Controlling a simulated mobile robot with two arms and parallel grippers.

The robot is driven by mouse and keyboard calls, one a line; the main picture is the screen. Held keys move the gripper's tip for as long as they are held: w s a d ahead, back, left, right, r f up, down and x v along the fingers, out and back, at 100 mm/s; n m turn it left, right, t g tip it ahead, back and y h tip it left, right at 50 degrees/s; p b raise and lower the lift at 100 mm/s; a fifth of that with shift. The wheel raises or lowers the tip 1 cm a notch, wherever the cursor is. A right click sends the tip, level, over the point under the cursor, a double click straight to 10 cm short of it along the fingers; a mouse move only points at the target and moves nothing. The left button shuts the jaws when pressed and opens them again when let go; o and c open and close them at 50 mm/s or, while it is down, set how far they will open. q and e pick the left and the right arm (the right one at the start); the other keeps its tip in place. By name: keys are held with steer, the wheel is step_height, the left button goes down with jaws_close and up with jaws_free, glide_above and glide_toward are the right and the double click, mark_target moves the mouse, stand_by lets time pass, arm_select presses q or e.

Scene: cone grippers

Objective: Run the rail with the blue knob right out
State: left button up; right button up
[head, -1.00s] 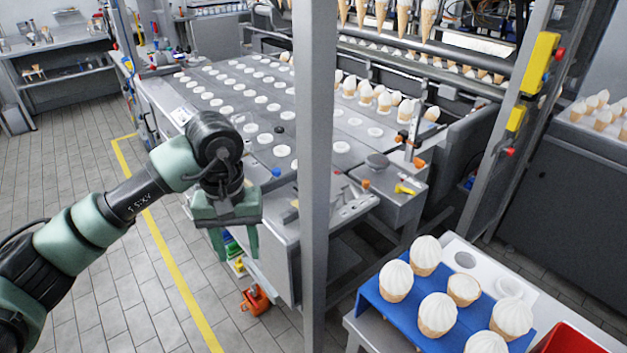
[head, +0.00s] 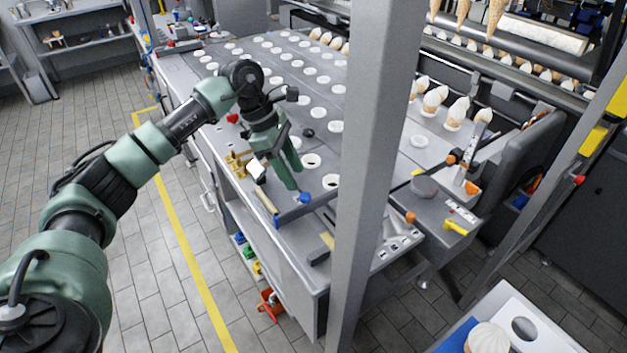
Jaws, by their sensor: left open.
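The blue knob (head: 304,198) sits at the near end of the grey machine table, left of the upright post. A dark narrow rail (head: 295,213) seems to run beside it; how the two join is too small to tell. My left gripper (head: 291,176) is over the table end with its green fingers pointing down, just up and left of the blue knob. It is open and empty, and it looks apart from the knob, though the gap is hard to judge. My right gripper is out of view.
A thick grey post (head: 368,160) stands close to the right of the knob. A wooden-handled tool (head: 264,199) and brass fittings (head: 238,163) lie left of the gripper. An orange knob (head: 410,217) and a yellow handle (head: 455,227) are beyond the post. Floor in front is open.

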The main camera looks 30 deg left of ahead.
mark_target(305, 195)
arm_select(q)
steer(key=shift+s+d+f+p, duration=0.1)
steer(key=shift+d+f+p, duration=0.15)
steer(key=shift+d+f, duration=0.25)
steer(key=shift+s+d+f+p, duration=0.1)
steer(key=shift+d+f+p, duration=0.15)
steer(key=shift+f, duration=0.45)
steer(key=shift+w+p+x, duration=0.25)
steer(key=shift+p+x, duration=0.05)
steer(key=shift+x, duration=0.9)
steer(key=shift+w+a+f, duration=0.1)
steer(key=shift+f, duration=0.45)
steer(key=shift+c, duration=0.7)
jaws_close()
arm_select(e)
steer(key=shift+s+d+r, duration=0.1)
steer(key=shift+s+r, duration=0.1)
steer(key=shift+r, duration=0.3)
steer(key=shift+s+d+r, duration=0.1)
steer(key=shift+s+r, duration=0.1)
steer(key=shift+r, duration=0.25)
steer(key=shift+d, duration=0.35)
